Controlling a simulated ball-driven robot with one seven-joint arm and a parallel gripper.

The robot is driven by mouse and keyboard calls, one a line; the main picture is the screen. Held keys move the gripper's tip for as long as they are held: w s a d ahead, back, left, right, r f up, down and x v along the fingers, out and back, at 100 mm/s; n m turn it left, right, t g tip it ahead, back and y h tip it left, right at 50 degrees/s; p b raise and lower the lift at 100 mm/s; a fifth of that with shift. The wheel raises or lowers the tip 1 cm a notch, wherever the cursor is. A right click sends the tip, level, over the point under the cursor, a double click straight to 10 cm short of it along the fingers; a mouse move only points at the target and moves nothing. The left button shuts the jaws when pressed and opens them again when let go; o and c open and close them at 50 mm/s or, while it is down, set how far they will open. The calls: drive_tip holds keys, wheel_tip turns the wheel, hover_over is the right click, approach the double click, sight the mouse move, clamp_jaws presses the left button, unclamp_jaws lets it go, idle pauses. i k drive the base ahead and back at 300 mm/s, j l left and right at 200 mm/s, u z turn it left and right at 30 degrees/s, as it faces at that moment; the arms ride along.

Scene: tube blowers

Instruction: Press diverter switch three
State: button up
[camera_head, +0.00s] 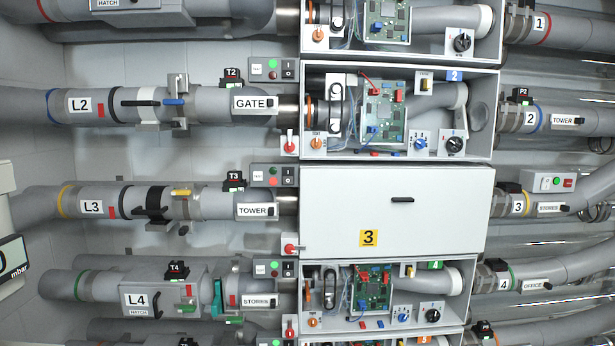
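Diverter box three is a white box with a closed front cover (396,190), in the middle of the picture. The cover carries a yellow plate (369,238) marked 3 and a short black handle (402,199). Whatever is inside this box is hidden. To its left sits a small grey switch box (272,175) with a red lamp and a rocker marked I and O. A red knob (290,249) sits at the cover's lower left edge. I cannot tell which of these is the diverter switch. My gripper is not in view.
The open box two (480,117) above and open box four (455,310) below show circuit boards and knobs. Grey tubes L2 (205,104), L3 (100,203) and L4 (95,285) come in from the left. Labelled tubes leave on the right. A gauge (10,262) shows at the left edge.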

sight(287, 173)
drive_tip(key=i+u, duration=0.15)
drive_tip(key=i, duration=0.3)
drive_tip(key=i+l+u, duration=0.1)
drive_tip(key=i, duration=0.4)
drive_tip(key=i+l+u, duration=0.15)
drive_tip(key=i, duration=0.3)
drive_tip(key=i+l+u, duration=0.15)
drive_tip(key=i, duration=0.3)
